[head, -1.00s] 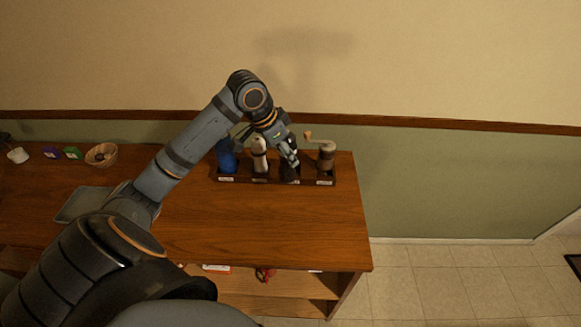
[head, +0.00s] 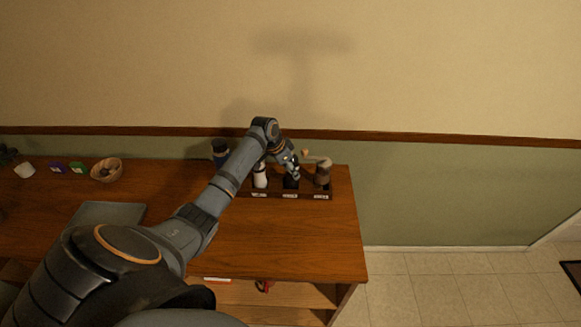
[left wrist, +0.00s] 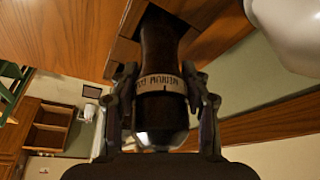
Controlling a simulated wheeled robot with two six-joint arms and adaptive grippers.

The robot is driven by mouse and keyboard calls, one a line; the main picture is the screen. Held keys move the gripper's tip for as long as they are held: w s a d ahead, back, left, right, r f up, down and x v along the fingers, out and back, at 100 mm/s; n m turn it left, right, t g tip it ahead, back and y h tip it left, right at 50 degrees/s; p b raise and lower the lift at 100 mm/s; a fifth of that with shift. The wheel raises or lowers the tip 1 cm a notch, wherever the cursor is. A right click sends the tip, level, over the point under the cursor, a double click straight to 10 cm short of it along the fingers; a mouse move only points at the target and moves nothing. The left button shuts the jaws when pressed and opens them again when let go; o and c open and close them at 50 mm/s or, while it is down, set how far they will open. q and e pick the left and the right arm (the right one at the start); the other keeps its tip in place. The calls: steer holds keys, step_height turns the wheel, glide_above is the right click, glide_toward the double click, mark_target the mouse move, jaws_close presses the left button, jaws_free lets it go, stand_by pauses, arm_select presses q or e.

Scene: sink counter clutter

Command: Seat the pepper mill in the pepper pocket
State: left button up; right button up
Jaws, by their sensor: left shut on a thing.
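The dark pepper mill (left wrist: 160,50) has a pale lettered band and a silvery cap. My left gripper (left wrist: 163,100) is shut on it around the band. In the head view my left gripper (head: 288,163) is over the third pocket from the left of the dark wooden rack (head: 274,194), with the mill's dark body (head: 291,181) below it. In the left wrist view the mill's far end is at a dark square opening in the rack (left wrist: 122,50). How deep it sits is hidden. My right gripper is not in view.
A white mill (head: 260,177) stands to the left in the rack and a grinder with a crank (head: 322,174) to the right. A dark blue bottle (head: 221,152) is at the left end, partly behind my arm. A wooden bowl (head: 106,170) stands further left. The counter front is clear.

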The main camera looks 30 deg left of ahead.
arm_select(q)
steer(key=shift+f, duration=0.2)
steer(key=shift+f, duration=0.2)
steer(key=o, duration=1.4)
steer(key=shift+c, duration=0.2)
steer(key=shift+r, duration=0.15)
steer(key=shift+s+a+r, duration=0.1)
steer(key=shift+a+r, duration=0.05)
steer(key=shift+r, duration=0.2)
steer(key=b+v, duration=0.2)
steer(key=v, duration=0.9)
steer(key=shift+r, duration=0.15)
